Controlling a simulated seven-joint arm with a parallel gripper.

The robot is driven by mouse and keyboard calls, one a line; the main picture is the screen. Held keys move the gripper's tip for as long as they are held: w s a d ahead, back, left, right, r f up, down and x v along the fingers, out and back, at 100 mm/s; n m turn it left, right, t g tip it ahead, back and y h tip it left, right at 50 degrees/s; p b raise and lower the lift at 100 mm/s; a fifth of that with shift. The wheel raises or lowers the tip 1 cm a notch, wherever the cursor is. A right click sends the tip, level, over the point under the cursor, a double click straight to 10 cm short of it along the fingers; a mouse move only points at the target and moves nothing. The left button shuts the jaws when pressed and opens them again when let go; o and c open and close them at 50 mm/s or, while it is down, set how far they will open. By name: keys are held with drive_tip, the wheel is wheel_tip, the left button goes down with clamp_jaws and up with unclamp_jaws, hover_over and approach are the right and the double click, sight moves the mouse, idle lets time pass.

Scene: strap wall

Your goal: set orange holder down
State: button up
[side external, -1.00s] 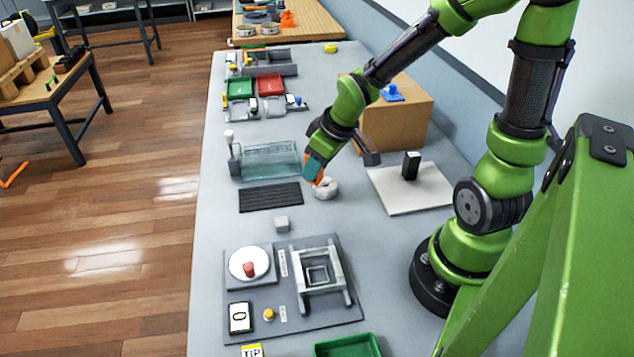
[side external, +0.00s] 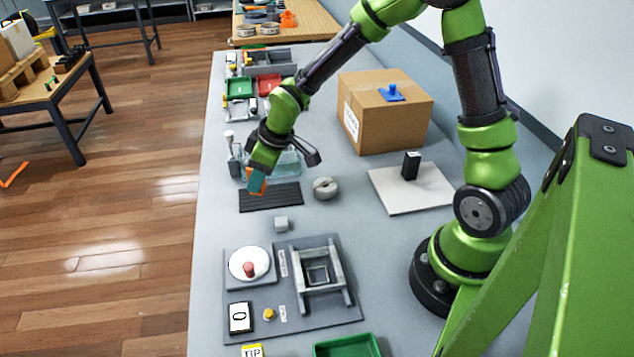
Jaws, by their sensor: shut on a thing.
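My gripper (side external: 257,178) is over the dark ribbed mat (side external: 280,199), at its upper left part. It is shut on the orange holder (side external: 256,185), of which only a small orange piece shows at the fingertips.
A grey ring-shaped thing (side external: 325,188) lies right of the mat, and a small grey cube (side external: 281,224) lies below it. A clear bin (side external: 285,163) stands behind the gripper. A cardboard box (side external: 385,115) and a white board (side external: 430,192) are to the right.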

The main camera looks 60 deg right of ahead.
drive_tip(key=w, duration=0.3)
drive_tip(key=shift+w+a+f, duration=0.1)
drive_tip(key=shift+w+a, duration=0.05)
drive_tip(key=shift+s+d+x, duration=0.15)
drive_tip(key=shift+x, duration=0.75)
drive_tip(key=shift+s+d+x, duration=0.1)
drive_tip(key=shift+s+x, duration=0.05)
drive_tip(key=shift+x, duration=0.75)
drive_tip(key=shift+f, duration=0.25)
drive_tip(key=o, duration=1.1)
